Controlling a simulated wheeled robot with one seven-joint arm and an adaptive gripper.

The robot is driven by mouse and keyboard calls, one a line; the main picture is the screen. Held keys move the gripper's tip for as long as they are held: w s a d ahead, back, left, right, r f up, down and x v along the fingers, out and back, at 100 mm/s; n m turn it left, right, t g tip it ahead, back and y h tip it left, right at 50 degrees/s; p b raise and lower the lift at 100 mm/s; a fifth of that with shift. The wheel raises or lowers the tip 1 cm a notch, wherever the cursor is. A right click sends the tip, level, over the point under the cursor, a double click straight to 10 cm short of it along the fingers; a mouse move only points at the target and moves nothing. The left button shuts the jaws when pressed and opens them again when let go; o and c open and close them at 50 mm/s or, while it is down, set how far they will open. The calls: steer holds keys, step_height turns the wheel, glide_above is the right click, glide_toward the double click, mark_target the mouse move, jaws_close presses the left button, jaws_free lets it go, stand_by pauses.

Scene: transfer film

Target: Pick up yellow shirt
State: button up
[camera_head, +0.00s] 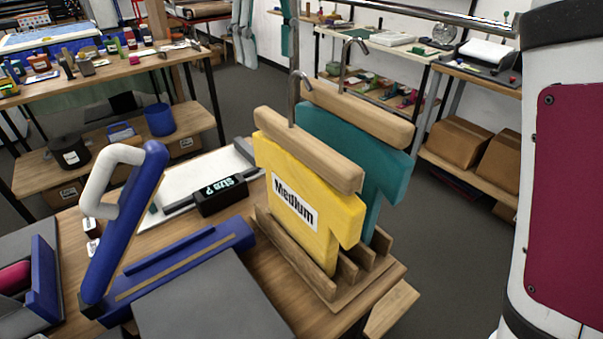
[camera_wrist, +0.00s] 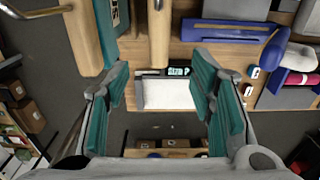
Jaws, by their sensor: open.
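The yellow shirt (camera_head: 305,199) with a "Medium" label stands upright in a slotted wooden rack (camera_head: 335,296) in the head view. A wooden hanger bar (camera_head: 308,149) with a metal hook tops it. A teal shirt (camera_head: 365,155) with a similar hanger stands just behind it. In the wrist view my gripper (camera_wrist: 161,75) is open and empty, its teal-padded fingers wide apart. A wooden hanger bar (camera_wrist: 159,35), seemingly the yellow shirt's, lies ahead between the finger lines. The yellow cloth face is hidden there. My gripper is not seen in the head view.
The teal shirt's hanger bar (camera_wrist: 84,30) is close left in the wrist view. A blue press (camera_head: 125,225) with a raised white handle, a grey platen (camera_head: 210,300) and a black display box (camera_head: 221,195) share the table. Shelves stand behind; open floor lies right.

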glide_above(275, 117)
steer(key=f, duration=0.6)
steer(key=shift+w+a, duration=0.2)
steer(key=shift+w, duration=0.05)
steer(key=shift+s+d+f+p, duration=0.1)
steer(key=shift+f+p, duration=0.25)
steer(key=shift+f, duration=1)
steer(key=shift+s+d+f+p, duration=0.1)
steer(key=shift+f+p, duration=0.2)
steer(key=shift+f, duration=1.05)
steer(key=shift+f, duration=0.1)
steer(key=shift+c, duration=0.6)
jaws_close()
